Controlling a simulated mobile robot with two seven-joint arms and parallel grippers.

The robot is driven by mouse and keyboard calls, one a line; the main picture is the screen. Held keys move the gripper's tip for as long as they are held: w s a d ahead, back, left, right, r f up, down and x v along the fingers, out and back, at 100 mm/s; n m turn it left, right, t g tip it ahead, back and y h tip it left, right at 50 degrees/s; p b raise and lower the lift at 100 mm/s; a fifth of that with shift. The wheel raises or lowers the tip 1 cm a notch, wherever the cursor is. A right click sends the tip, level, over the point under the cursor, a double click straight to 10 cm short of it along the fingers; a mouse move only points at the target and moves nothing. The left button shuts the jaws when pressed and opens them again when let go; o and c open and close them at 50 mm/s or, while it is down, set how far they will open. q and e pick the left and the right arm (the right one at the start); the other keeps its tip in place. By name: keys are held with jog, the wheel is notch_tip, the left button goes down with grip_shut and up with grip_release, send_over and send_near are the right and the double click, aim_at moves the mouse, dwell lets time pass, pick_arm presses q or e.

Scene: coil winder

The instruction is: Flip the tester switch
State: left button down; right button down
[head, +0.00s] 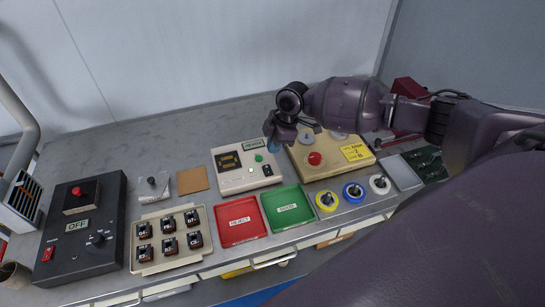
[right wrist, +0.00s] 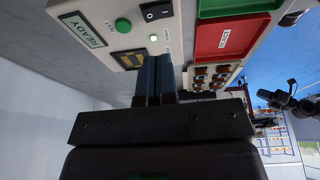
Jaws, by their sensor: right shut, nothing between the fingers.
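Finger contact is unclear.
A beige machine (head: 338,174) with a red button stands right of the tester. Red REJECT (head: 240,237) and green GOOD (head: 289,224) trays are in front. A rack of small dark parts (head: 145,222) and a black OFF box (head: 85,245) are at left.

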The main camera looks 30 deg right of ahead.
pick_arm(q)
jog(key=shift+w+r, duration=0.35)
jog(key=shift+w, duration=0.3)
pick_arm(e)
jog(key=shift+w+v, duration=0.15)
jog(key=shift+v, duration=1.2)
jog(key=shift+w+v, duration=0.15)
jog(key=shift+v, duration=1.25)
pick_arm(q)
jog(key=shift+s+f, duration=0.1)
